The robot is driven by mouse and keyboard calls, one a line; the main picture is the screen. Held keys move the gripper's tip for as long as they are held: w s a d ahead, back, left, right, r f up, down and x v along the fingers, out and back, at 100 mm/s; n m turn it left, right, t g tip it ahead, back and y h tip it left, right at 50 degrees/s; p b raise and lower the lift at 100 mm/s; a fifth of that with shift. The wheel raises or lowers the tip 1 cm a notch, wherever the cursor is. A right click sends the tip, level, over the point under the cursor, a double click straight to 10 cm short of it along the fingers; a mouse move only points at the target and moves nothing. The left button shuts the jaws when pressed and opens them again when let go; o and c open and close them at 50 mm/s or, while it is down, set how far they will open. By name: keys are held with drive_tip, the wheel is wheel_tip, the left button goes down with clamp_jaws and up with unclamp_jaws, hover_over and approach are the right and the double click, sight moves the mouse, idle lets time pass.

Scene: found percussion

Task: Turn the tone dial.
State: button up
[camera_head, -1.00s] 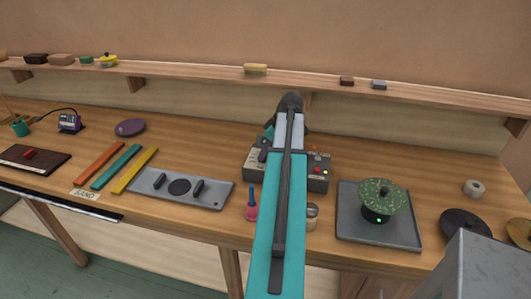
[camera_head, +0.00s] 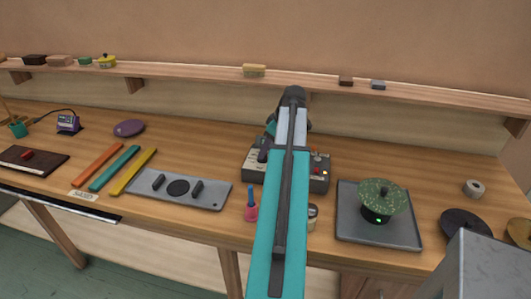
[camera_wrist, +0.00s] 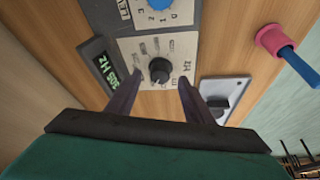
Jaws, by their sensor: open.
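The tone dial (camera_wrist: 160,70), a small black round knob with a light pointer mark, sits on a cream panel in the wrist view. Markings ring it, but they are too blurred to read surely. My gripper (camera_wrist: 159,79) is open, with one dark finger on each side of the knob. A gap shows on both sides, and I cannot tell how far down the fingertips reach. In the head view the grey control box (camera_head: 318,185) stands on the bench, and my arm hides its middle and the dial.
A blue level knob (camera_wrist: 160,4), a green Hz display (camera_wrist: 104,72) and a switch plate (camera_wrist: 221,92) surround the dial. A grey tray with a green speckled disc (camera_head: 384,196) is to the right.

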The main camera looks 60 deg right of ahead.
drive_tip(key=b+v, duration=0.2)
drive_tip(key=v, duration=0.9)
drive_tip(key=shift+s+r, duration=0.1)
idle(0.6)
